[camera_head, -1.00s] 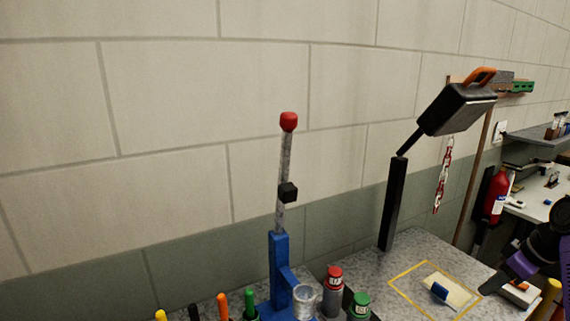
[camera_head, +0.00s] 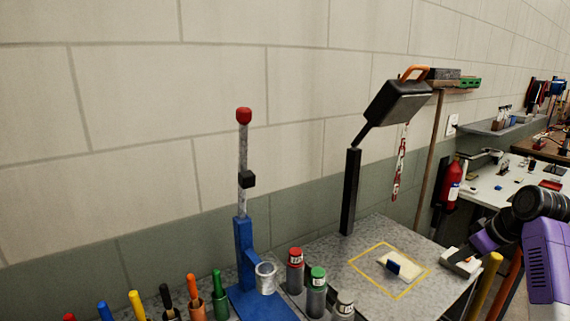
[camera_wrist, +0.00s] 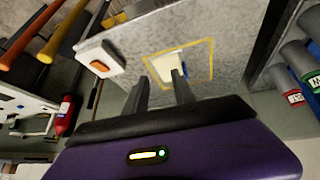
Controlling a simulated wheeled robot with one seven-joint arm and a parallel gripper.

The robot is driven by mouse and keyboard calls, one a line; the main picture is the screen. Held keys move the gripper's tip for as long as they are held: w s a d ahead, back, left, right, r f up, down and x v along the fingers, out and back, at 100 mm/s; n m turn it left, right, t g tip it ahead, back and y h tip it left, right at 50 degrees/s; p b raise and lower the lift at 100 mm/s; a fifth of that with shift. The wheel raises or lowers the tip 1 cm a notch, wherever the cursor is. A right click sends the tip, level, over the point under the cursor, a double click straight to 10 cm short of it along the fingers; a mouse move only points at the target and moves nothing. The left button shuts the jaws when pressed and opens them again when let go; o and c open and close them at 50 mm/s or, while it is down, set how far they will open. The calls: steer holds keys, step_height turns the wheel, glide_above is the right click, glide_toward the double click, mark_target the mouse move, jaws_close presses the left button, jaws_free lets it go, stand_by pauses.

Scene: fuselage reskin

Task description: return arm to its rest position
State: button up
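My arm, purple and black, shows at the right edge of the head view, over the right end of the workbench. My gripper (camera_wrist: 160,92) shows in the wrist view with its two dark fingers apart and nothing between them. Beyond the fingertips lies the bench top with a yellow-outlined square (camera_head: 356,270). A pale pad with a blue block (camera_head: 393,267) lies inside the square. The fingers appear to be above the bench, not touching it.
A blue stand (camera_head: 245,262) with a red-topped post is on the bench. Several capped bottles (camera_head: 317,290) and upright tools (camera_head: 193,297) stand along its front. A black lamp (camera_head: 397,102) rises at the back. A red extinguisher (camera_head: 449,184) is by the wall. A white box (camera_head: 461,263) sits at the bench's right end.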

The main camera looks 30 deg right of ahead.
steer(key=w+d+r+m+t+h, duration=0.2)
steer(key=w+d+r+t+h, duration=0.1)
steer(key=w+a+f+m+t+h, duration=0.2)
steer(key=w+a, duration=0.1)
steer(key=a, duration=0.2)
steer(key=s+a+f+m+t+h, duration=0.1)
steer(key=s+a+f+t, duration=0.1)
steer(key=a, duration=0.7)
steer(key=s+a+f+m+t+h, duration=0.1)
steer(key=s+a+f+t, duration=0.1)
steer(key=a, duration=0.8)
steer(key=s+a+f+n+y, duration=0.1)
steer(key=s+a+n+y, duration=0.2)
steer(key=s+a, duration=1.1)
steer(key=s+a+f+n+y, duration=0.1)
steer(key=s+a+n+y, duration=0.2)
steer(key=s+a, duration=1.1)
steer(key=shift+s+a+f+n+y, duration=0.3)
steer(key=shift+s+a+y, duration=0.15)
steer(key=shift+y, duration=0.75)
